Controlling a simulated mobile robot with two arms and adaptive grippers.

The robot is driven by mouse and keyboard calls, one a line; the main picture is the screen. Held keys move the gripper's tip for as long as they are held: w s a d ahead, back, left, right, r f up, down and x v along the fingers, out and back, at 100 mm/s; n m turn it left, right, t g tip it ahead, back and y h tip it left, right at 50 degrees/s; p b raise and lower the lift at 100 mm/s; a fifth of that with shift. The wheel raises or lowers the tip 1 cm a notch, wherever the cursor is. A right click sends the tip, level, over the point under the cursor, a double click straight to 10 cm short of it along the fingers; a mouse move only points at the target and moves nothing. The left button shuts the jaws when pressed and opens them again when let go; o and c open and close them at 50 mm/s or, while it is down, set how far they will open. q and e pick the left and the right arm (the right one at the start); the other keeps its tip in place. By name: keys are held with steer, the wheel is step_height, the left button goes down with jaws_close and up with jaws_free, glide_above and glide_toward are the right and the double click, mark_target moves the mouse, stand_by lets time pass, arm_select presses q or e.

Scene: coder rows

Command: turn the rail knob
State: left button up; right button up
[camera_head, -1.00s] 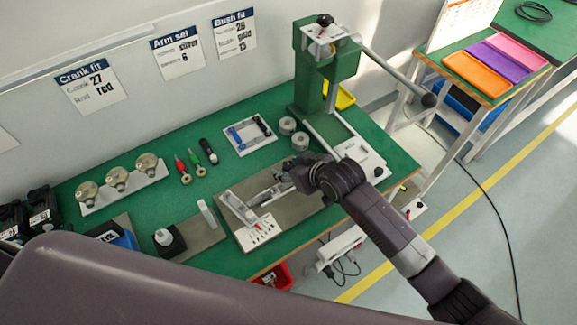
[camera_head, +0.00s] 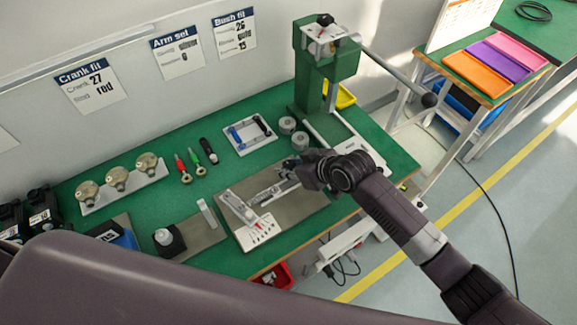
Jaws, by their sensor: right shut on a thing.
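My right gripper (camera_head: 288,170) is at the right end of the metal rail fixture (camera_head: 265,195) on the grey plate. It is shut on the rail knob, which the fingers and wrist hide almost wholly. At the fixture's left end is a white scale plate (camera_head: 259,230) with a red pointer and black marks. The left gripper is not in view; a large arm link of mine fills the lower left.
A green press (camera_head: 308,75) with a long lever stands behind the right gripper. Two grey rings (camera_head: 287,125), a white frame with blue and black handles (camera_head: 249,134), screwdriver-like tools (camera_head: 183,168) and brass dials (camera_head: 117,178) lie on the green bench (camera_head: 240,180).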

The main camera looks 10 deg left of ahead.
steer(key=o, duration=1.2)
steer(key=v, duration=1.2)
